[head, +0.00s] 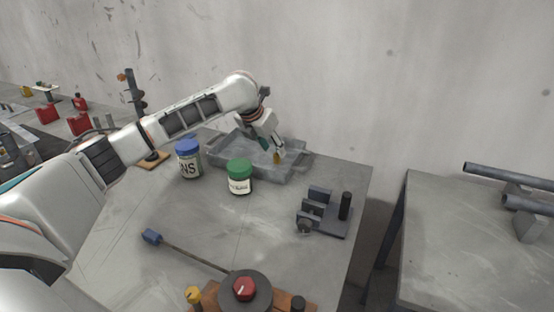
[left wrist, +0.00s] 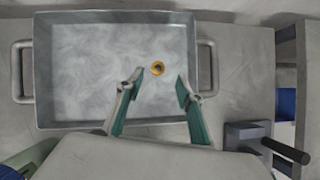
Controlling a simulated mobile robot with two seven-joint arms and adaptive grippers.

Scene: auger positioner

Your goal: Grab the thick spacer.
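A small gold ring with a dark hole, which looks like the spacer (left wrist: 157,68), lies in the metal tray (left wrist: 60,110) in the left wrist view. It also shows as a yellow piece (head: 277,158) at the tray's right part in the head view. I see no other spacer to compare its thickness with. My left gripper (left wrist: 160,78) is open, with its two green-padded fingers spread on either side of the ring in that view. In the head view my left gripper (head: 272,148) hangs over the tray, close to the ring. Contact cannot be told. My right gripper is not in view.
A blue-lidded jar (head: 189,160) and a green-lidded jar (head: 239,178) stand in front of the tray (head: 226,157). A dark fixture with an upright post (head: 345,205) stands at right. A red-knobbed device (head: 244,290) is at the front. The table's middle is clear.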

